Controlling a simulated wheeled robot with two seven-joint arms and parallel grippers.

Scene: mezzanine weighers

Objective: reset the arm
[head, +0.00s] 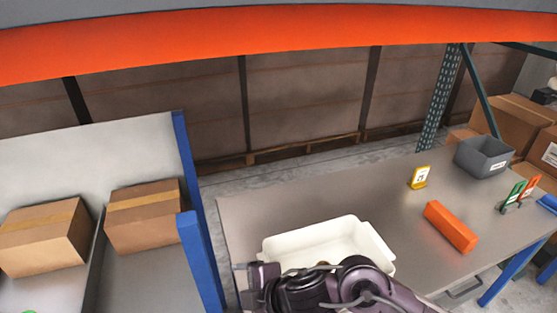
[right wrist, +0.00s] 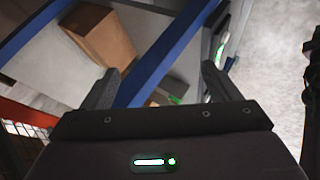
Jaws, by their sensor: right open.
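My right gripper (right wrist: 160,69) is open in the right wrist view, its two dark fingers wide apart with nothing between them. A blue rack post (right wrist: 165,55) passes behind the gap, and a cardboard box (right wrist: 98,36) lies beyond it to the left. In the head view a dark purple arm of mine (head: 370,283) lies across the bottom, in front of a white tub (head: 312,238), and hides the tub's near side. Whether arm and tub touch cannot be told. My left gripper is not in view.
Two cardboard boxes (head: 45,236) (head: 143,214) sit on the left shelving with blue posts (head: 187,170). The grey table (head: 300,200) bears an orange block (head: 450,227), a yellow sign (head: 419,177) and a grey bin (head: 483,157). An orange beam (head: 280,36) crosses the top.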

